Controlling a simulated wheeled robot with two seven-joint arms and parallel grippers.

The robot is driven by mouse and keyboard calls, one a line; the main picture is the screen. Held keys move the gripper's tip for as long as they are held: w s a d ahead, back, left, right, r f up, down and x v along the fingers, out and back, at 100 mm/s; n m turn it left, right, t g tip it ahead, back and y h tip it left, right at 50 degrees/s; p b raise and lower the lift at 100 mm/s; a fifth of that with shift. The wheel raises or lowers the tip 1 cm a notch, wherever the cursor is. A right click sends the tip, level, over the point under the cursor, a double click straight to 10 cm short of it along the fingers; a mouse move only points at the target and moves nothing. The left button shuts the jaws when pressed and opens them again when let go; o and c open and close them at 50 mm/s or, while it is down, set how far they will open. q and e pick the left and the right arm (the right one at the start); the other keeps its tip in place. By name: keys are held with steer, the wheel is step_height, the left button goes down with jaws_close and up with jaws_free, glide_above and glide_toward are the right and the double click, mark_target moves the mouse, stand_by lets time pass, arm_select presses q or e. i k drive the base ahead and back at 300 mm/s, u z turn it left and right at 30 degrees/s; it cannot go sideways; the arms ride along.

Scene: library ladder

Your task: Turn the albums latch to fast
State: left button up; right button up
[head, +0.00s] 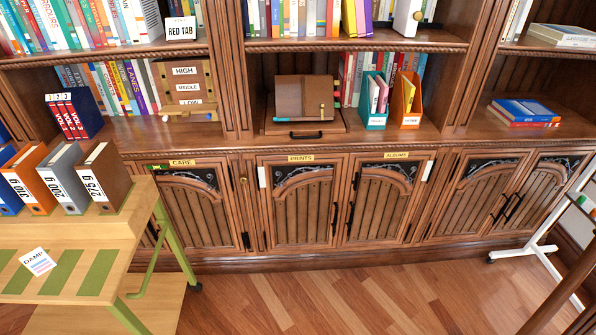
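The albums door (384,205) is a brown panelled cabinet door in the lower middle of the head view, under a brass ALBUMS label (396,155). It looks shut. A small white upright piece (427,171) sits at its upper right edge; it may be the albums latch, but its setting is too small to read. A black handle (350,218) is on the door's left side. The prints door (303,205), left of it, also looks shut and has a similar white piece (262,177) at its upper left. Neither of my grippers is in view.
A wooden cart (75,228) with green legs and several weight-labelled files stands at the left. A white wheeled frame (540,235) stands at the right, with a dark brown rail (555,305) in front. The wooden floor (350,295) before the middle doors is clear.

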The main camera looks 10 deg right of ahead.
mark_target(355, 181)
steer(key=u, duration=0.15)
steer(key=i, duration=1.45)
steer(key=z, duration=0.55)
